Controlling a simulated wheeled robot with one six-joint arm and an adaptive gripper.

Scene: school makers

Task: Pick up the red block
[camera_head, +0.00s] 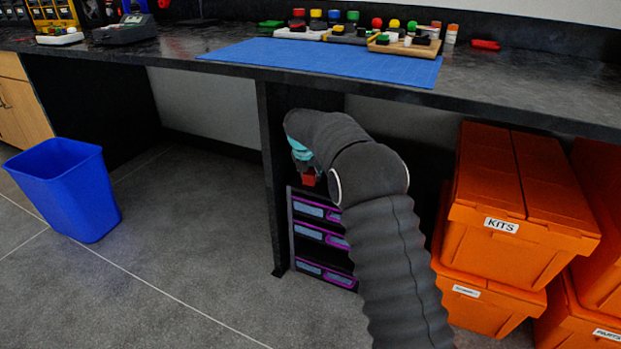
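A small red block (308,180) shows under the counter, just above the top of the purple-edged drawer unit (307,207). My gripper (306,171), dark with a teal part, points down right at the block. Its fingers are small and partly hidden by my arm. I cannot tell whether they are around the block or just above it, or whether the block rests on the unit.
The dark counter (540,85) overhangs my gripper, with a blue mat (325,60) and several small coloured items on top. A black panel (272,170) stands left of the drawers. Orange crates (510,255) are stacked at right. A blue bin (75,190) stands at left; floor between is clear.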

